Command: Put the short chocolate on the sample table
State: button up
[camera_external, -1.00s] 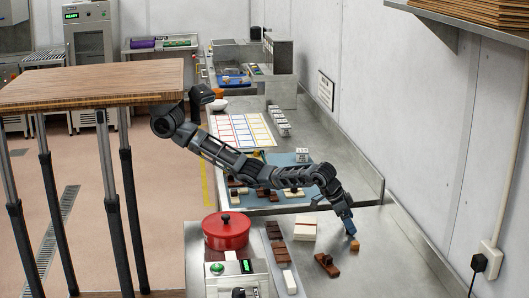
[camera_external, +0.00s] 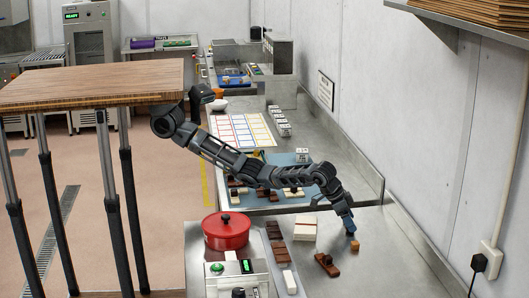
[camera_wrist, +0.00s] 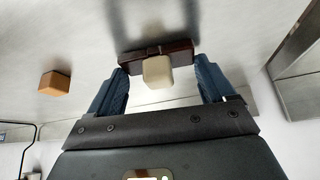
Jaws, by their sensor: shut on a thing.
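My gripper (camera_wrist: 158,64) is shut on a short dark brown chocolate bar (camera_wrist: 135,58) with a cream block (camera_wrist: 157,72) at its middle. The blue fingers press on the bar's two ends. A dark shadow lies beyond the bar on the grey metal surface. In the external view my gripper (camera_external: 350,230) points down over the right part of the near steel counter (camera_external: 385,260); the held bar is too small to make out there. I cannot tell which surface is the sample table.
A caramel-coloured cube (camera_external: 355,246) lies close to my gripper; it also shows in the wrist view (camera_wrist: 55,82). A brown bar with a knob (camera_external: 327,265), a white stack (camera_external: 305,228) and a red pot (camera_external: 226,231) stand on the counter. A wall bounds the right.

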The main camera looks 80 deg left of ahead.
jog(key=r, duration=0.4)
jog(key=shift+s+d+r, duration=0.15)
jog(key=shift+s+d, duration=0.05)
jog(key=shift+d, duration=0.05)
jog(key=s+d+r, duration=0.2)
jog(key=s, duration=0.1)
jog(key=s+d+r, duration=0.2)
jog(key=s, duration=0.1)
jog(key=s+d+r, duration=0.2)
jog(key=s, duration=0.1)
jog(key=shift+s+r, duration=0.15)
jog(key=shift+r, duration=0.05)
jog(key=shift+a, duration=0.1)
